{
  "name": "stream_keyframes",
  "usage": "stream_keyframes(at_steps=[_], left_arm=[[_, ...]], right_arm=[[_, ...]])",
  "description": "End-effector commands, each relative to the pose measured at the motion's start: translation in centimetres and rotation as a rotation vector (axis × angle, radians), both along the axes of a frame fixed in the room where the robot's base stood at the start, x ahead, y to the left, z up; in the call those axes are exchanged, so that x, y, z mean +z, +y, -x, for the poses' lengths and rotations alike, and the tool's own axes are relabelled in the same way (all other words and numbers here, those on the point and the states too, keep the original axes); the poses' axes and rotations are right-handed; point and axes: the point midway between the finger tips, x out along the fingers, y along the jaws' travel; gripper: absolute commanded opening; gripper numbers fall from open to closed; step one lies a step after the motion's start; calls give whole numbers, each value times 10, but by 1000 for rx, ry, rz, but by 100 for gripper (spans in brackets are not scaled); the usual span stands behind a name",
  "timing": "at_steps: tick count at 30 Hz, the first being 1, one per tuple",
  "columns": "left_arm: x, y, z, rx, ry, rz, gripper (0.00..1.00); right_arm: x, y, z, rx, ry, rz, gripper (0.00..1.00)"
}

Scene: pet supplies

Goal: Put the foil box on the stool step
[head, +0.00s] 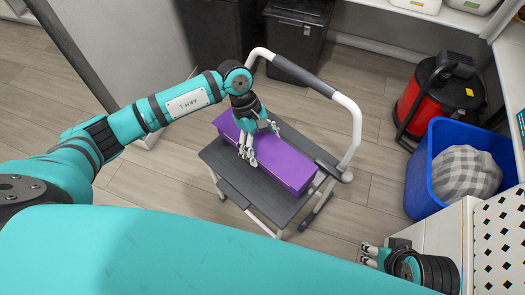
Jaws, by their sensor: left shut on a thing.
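The foil box, a long purple box (280,165), is at the top step of a grey step stool (222,160), lying lengthwise across it. I cannot tell whether it rests on the step or is just above it. My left gripper (259,142) reaches down from above and is shut on the box near its left half, with fingers on both sides. My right gripper (370,254) is low at the right, away from the stool, beside a white surface. Its finger opening is too unclear to judge.
The stool has a white handrail (357,125) with a grey grip, arching behind and right of the box. A blue bin (420,185) holding a checked cloth (465,172) and a red-black vacuum (435,100) stand at the right. Dark bins (293,40) stand behind. Wooden floor is clear around the stool.

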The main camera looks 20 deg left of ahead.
Motion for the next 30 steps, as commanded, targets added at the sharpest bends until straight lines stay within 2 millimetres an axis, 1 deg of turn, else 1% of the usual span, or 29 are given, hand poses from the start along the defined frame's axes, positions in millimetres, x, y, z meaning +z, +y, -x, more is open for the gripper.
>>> stream_keyframes(at_steps=[4, 7, 16, 27, 28, 30], left_arm=[[-20, -1, 1, 0, 4, 1, 27], [-32, -1, 1, 1, 2, 2, 27], [-33, 0, 1, -1, 0, 1, 27], [-35, 0, 1, 0, 0, 1, 26], [-35, 0, 1, 0, 1, 0, 86], [-35, 0, 1, 0, 1, 0, 95]], right_arm=[[-6, 0, 0, 0, 1, 0, 40], [-4, 3, -11, 4, -50, -11, 40], [-3, 4, -13, 5, -61, -12, 40], [-2, 6, -22, 8, -106, -21, 40], [-1, 6, -23, 8, -111, -22, 40], [0, 7, -25, 9, -117, -23, 40]])
